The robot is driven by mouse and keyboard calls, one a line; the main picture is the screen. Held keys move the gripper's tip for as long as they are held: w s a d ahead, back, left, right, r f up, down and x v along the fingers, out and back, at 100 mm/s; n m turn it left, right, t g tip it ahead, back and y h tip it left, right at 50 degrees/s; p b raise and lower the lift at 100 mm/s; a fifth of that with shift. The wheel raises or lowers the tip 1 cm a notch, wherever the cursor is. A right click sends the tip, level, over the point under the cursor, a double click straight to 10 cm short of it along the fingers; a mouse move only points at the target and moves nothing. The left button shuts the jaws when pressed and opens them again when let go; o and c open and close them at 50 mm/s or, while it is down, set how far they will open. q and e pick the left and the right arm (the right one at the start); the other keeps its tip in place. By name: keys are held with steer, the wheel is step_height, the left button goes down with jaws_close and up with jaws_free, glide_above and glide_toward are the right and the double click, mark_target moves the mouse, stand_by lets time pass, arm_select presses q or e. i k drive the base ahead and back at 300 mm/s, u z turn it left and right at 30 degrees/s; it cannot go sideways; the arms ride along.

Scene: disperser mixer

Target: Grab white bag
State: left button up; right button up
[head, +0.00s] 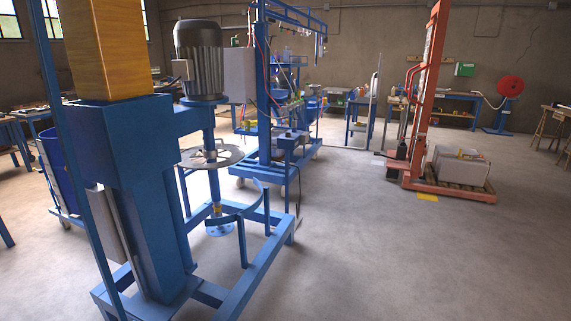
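A pale grey-white bulky item (459,167), possibly the white bag or a stack of bags, lies on a wooden pallet (448,192) at the right. It is too small to tell whether it is one bag or several. A small yellowish thing shows on its top. Neither of my grippers is in the head view, so nothing shows of what they hold.
The blue disperser mixer (135,150) with its grey motor (198,58) fills the left foreground, its low frame reaching across the floor. An orange lift (425,100) stands beside the pallet. Open concrete floor (390,260) lies in the front right.

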mark_target(287, 54)
steer(key=z, duration=0.6)
steer(key=i, duration=2.25)
steer(key=z, duration=0.6)
steer(key=i, duration=2.3)
steer(key=u, duration=0.25)
steer(key=i, duration=2.3)
steer(key=u, duration=1.4)
steer(key=i, duration=1.85)
steer(key=u, duration=0.75)
